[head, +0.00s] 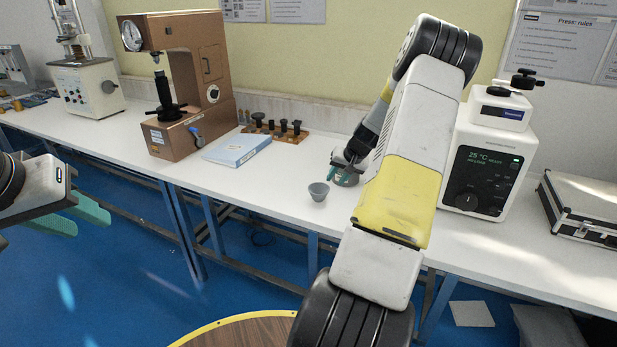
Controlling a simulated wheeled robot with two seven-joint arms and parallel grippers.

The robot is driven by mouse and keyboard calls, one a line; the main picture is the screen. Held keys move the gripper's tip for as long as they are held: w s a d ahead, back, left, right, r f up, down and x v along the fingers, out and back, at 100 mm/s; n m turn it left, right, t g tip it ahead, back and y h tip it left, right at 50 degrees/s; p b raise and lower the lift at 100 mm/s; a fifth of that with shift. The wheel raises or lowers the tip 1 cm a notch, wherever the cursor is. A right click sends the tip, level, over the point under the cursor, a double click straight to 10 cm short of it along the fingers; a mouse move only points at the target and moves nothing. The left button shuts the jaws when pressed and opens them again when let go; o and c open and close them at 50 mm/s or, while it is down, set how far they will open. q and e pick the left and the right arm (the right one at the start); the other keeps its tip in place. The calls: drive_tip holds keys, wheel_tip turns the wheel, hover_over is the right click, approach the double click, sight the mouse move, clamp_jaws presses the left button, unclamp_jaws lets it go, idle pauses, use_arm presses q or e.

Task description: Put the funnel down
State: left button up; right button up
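A small grey cup-shaped piece that looks like the funnel (318,191) is near the front edge of the white bench, wide end up. I see no finger around it. My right gripper (338,171) is just behind and to the right of it, low over the bench, with teal fingertips partly hidden by my own arm. Whether these fingers are apart or together is not clear. My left gripper (78,215) is at the far left, in front of the bench, with its teal fingers apart and nothing between them.
A grey round piece (347,180) is beside my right fingertips. A blue-white book (237,149), a rack of black-knobbed parts (275,130) and a brown tester (190,80) stand left.

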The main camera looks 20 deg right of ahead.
drive_tip(key=s+a+r+n, duration=0.2)
drive_tip(key=s+a+r, duration=0.3)
drive_tip(key=a+r, duration=0.55)
drive_tip(key=s+a+r+n, duration=0.2)
drive_tip(key=s+a+r, duration=0.3)
drive_tip(key=a+r, duration=0.55)
drive_tip(key=s+a+r, duration=0.1)
drive_tip(key=s+a, duration=0.2)
drive_tip(key=s, duration=0.3)
drive_tip(key=s+a+r+n, duration=0.1)
drive_tip(key=s+a+r, duration=0.1)
drive_tip(key=s+a, duration=0.2)
drive_tip(key=s+a+r+n+y, duration=0.1)
drive_tip(key=s+a+r, duration=0.1)
drive_tip(key=s, duration=0.8)
drive_tip(key=shift+a, duration=0.7)
drive_tip(key=shift+s+d, duration=0.1)
